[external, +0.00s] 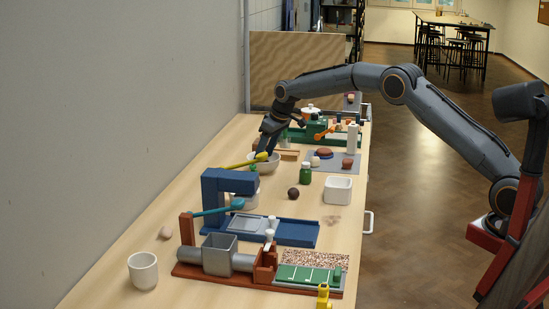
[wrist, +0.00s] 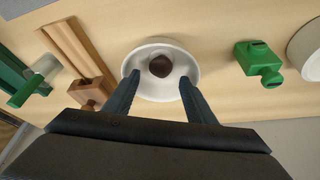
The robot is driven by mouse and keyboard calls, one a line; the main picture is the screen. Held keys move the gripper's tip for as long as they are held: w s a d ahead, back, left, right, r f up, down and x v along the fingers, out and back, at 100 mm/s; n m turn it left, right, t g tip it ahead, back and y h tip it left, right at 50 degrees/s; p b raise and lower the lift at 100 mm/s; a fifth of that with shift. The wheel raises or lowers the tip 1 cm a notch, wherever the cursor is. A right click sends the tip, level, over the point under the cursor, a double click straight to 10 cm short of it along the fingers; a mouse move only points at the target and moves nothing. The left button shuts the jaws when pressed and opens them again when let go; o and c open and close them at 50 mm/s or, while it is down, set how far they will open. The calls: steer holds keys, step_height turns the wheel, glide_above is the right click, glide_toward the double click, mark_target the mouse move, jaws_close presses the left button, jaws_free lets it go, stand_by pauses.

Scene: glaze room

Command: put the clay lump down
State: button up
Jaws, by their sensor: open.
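A dark brown clay lump (wrist: 160,66) lies in a white bowl (wrist: 150,89) in the wrist view. My gripper (wrist: 160,80) is open, its two fingers apart over the bowl, one on each side of the lump with gaps between. In the external view the bowl (external: 268,165) stands on the table, and my gripper (external: 265,149) reaches down to it from above. The lump inside the bowl is hidden there. Another dark brown lump (external: 293,193) lies on the table in front of the bowl.
A green bottle (external: 305,174) and a white square container (external: 338,190) stand nearby. A blue press (external: 229,190) is nearer the camera. A grey mat (external: 336,169) bears several pieces. A green object (wrist: 259,62) and wooden piece (wrist: 72,50) flank the bowl.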

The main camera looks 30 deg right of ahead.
steer(key=shift+r, duration=0.1)
step_height(320, 180, up, 7)
steer(key=p, duration=0.1)
steer(key=shift+p, duration=0.3)
steer(key=s+d+r+m+h+p, duration=0.1)
steer(key=s+d+r+p, duration=0.15)
steer(key=s+d, duration=0.6)
steer(key=s+d+r+m+p, duration=0.15)
steer(key=s+d+p, duration=0.35)
steer(key=s, duration=0.7)
steer(key=s+d+p, duration=0.1)
steer(key=s+d, duration=0.2)
steer(key=s, duration=0.7)
steer(key=s+d+f+m+g+p, duration=0.1)
steer(key=s+d+p, duration=0.1)
steer(key=s, duration=0.9)
steer(key=s+d+f+m+g+h+p, duration=0.1)
steer(key=s+d, duration=0.3)
steer(key=s, duration=0.7)
steer(key=shift+d, duration=0.3)
steer(key=shift+m, duration=0.25)
